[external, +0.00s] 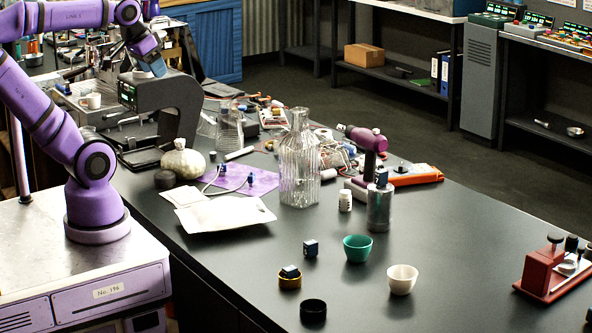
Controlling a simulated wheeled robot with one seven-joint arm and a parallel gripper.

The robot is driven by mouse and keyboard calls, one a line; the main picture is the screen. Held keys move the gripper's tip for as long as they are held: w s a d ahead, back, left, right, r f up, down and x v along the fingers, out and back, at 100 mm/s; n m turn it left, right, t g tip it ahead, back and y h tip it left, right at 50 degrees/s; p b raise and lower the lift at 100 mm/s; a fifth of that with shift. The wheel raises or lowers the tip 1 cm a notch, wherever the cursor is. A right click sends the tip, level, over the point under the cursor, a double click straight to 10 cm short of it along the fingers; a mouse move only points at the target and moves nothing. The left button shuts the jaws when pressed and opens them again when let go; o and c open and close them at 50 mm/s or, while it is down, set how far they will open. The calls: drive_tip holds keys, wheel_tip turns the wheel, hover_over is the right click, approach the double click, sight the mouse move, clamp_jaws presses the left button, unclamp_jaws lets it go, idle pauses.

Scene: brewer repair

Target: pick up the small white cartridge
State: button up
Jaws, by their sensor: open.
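A small white cylinder (345,200), which looks like the white cartridge, stands upright on the dark table. It is just left of a metal canister (379,208) and right of the ribbed glass bottle (299,165). A white tube (239,153) lies farther back, so I cannot be certain which is the cartridge. My gripper (157,67) is at the upper left, above or in front of the grey brewer (165,105), well away from the white cylinder. It is open, with nothing visible in it; its fingers are small in view.

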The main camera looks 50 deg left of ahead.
drive_tip(key=w+r+n+g+h, duration=0.1)
drive_tip(key=w+r+n, duration=0.4)
drive_tip(key=w+r, duration=0.3)
drive_tip(key=n+g+y, duration=0.1)
drive_tip(key=n+g, duration=0.3)
drive_tip(key=n, duration=1.7)
hover_over(346, 191)
wheel_tip(346, 191, down, 36)
drive_tip(key=shift+m, duration=0.3)
wheel_tip(346, 191, down, 11)
drive_tip(key=shift+s+r, duration=0.1)
drive_tip(key=shift+r, duration=0.1)
drive_tip(key=shift+c, duration=0.5)
